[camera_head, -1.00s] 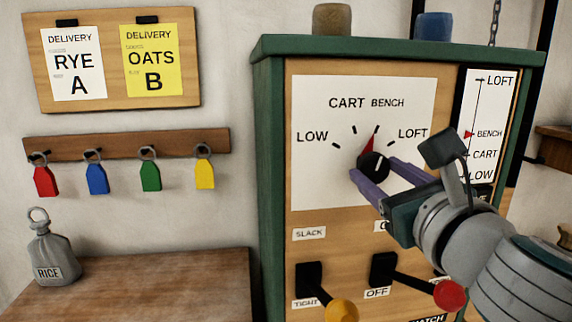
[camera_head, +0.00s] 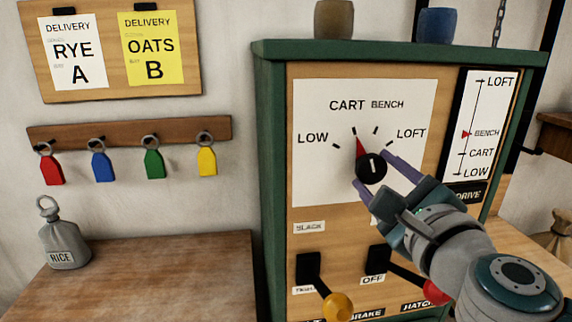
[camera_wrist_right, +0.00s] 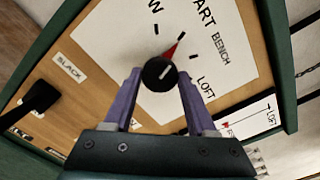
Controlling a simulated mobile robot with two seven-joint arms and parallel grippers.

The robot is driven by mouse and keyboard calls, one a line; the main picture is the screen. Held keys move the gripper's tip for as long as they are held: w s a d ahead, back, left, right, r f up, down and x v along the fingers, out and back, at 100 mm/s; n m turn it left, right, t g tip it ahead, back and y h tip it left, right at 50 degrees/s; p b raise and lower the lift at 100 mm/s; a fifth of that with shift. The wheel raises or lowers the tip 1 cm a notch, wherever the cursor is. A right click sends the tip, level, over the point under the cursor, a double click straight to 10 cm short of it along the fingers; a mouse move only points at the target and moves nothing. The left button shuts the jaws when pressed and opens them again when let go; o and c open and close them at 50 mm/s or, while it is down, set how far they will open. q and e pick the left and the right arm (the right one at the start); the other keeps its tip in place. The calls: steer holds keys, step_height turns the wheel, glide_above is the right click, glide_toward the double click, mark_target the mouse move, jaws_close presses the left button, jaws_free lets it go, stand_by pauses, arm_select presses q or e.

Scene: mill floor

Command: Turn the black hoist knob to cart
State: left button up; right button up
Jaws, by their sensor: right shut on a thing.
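The black hoist knob (camera_head: 371,168) is on the white dial plate of a green-framed panel, marked LOW, CART, BENCH and LOFT. In the head view its red pointer (camera_head: 360,147) points up and slightly left, at the CART tick. My right gripper (camera_head: 382,176) is shut on the knob, one purple finger on each side. In the right wrist view the knob (camera_wrist_right: 159,73) shows between the fingertips (camera_wrist_right: 158,78). On the level scale (camera_head: 477,125) at right, the red marker is beside BENCH. My left gripper is not in view.
Below the dial are a yellow-knobbed lever (camera_head: 338,305) and a red-knobbed lever (camera_head: 434,291), the latter partly behind my right arm. Two small pots stand on the cabinet top.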

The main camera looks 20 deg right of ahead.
stand_by(0.4)
steer(key=o, duration=1.4)
steer(key=shift+c, duration=0.2)
steer(key=shift+s, duration=0.1)
steer(key=b+v, duration=0.1)
steer(key=v, duration=0.8)
steer(key=shift+s, duration=0.4)
steer(key=shift+a, duration=0.1)
